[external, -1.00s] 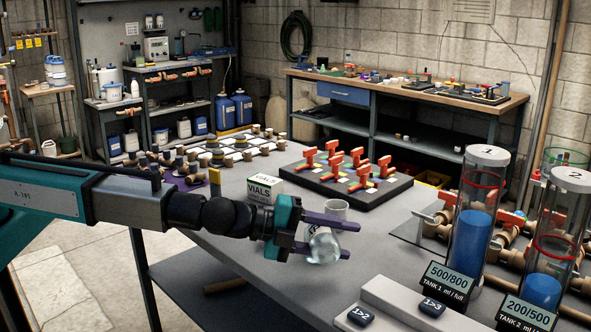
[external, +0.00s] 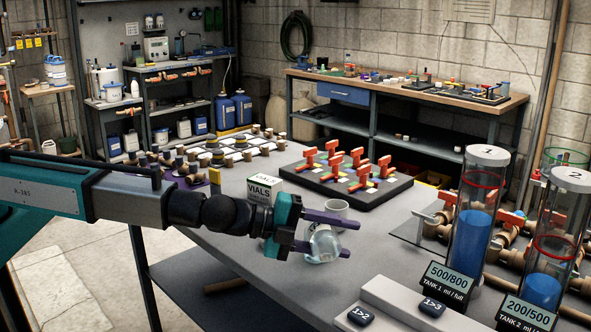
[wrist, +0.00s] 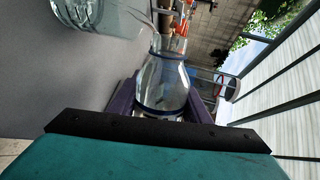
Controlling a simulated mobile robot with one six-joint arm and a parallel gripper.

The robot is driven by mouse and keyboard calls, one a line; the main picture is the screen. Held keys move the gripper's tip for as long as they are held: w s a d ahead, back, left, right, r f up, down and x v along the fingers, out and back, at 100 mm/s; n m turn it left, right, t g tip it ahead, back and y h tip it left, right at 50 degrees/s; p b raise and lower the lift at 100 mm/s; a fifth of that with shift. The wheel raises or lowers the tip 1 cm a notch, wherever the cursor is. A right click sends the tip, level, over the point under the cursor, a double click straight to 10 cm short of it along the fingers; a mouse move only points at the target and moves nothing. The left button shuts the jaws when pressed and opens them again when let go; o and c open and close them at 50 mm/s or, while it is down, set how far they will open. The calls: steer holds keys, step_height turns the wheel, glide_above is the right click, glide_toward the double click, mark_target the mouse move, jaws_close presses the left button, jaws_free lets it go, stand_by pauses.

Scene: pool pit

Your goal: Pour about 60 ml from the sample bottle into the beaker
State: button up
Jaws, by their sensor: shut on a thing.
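My gripper (external: 345,236) has purple fingers shut on the clear, round-bodied sample bottle (external: 323,244). The bottle is held above the grey bench, tipped far over with its base end towards the external camera. In the wrist view, the bottle (wrist: 163,80) lies between the fingers, its narrow neck pointing up the picture. The clear beaker (wrist: 95,14) is cut off at the top left there, close to the bottle's mouth. In the external view, the beaker (external: 337,207) shows just behind the upper finger, its lower part hidden. I cannot tell the liquid levels or whether liquid is flowing.
A VIALS box (external: 264,188) stands close behind my gripper. A black tray with red-handled valves (external: 350,182) lies farther back. Two tall tanks of blue liquid, tank one (external: 473,240) and tank two (external: 545,285), stand right. Bare bench lies between.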

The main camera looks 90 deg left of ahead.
steer(key=shift+r, duration=0.15)
stand_by(0.5)
steer(key=f+m+b, duration=0.1)
steer(key=f+b, duration=0.1)
steer(key=shift+y+b, duration=0.3)
steer(key=shift+y, duration=0.1)
steer(key=shift+d+f+m+y+b, duration=0.3)
steer(key=shift+f+m+b, duration=0.15)
steer(key=shift+m+b, duration=0.45)
steer(key=shift+r, duration=0.15)
steer(key=shift+m, duration=0.4)
steer(key=shift+a+r+m+y, duration=0.25)
steer(key=shift+m+y, duration=0.15)
steer(key=shift+m, duration=0.1)
